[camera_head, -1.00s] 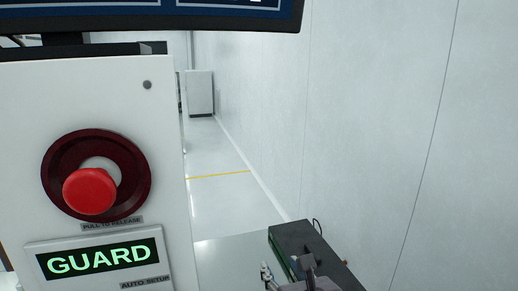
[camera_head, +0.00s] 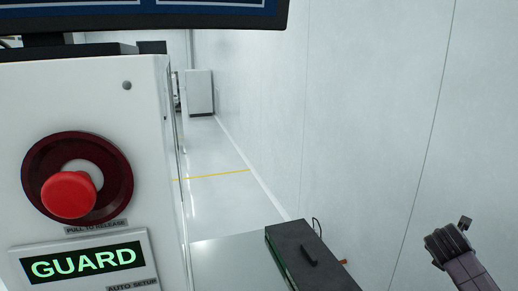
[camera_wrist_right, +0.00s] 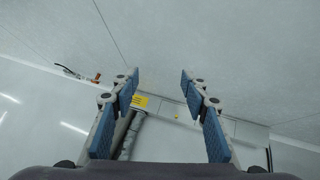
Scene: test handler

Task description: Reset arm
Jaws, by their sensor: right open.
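My right gripper (camera_wrist_right: 160,88) is open and empty in the right wrist view, with its blue-padded fingers well apart. Between and beyond the fingers are a pale wall and a yellow label. In the head view part of my right arm (camera_head: 462,262) shows at the lower right, in front of the white wall and apart from it. My left gripper is not in view.
A white cabinet (camera_head: 120,110) with a red push button (camera_head: 69,194) and a lit GUARD sign (camera_head: 86,263) stands at the left. A black box with a handle (camera_head: 296,247) lies at the bottom middle. A white wall (camera_head: 380,110) closes off the right side.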

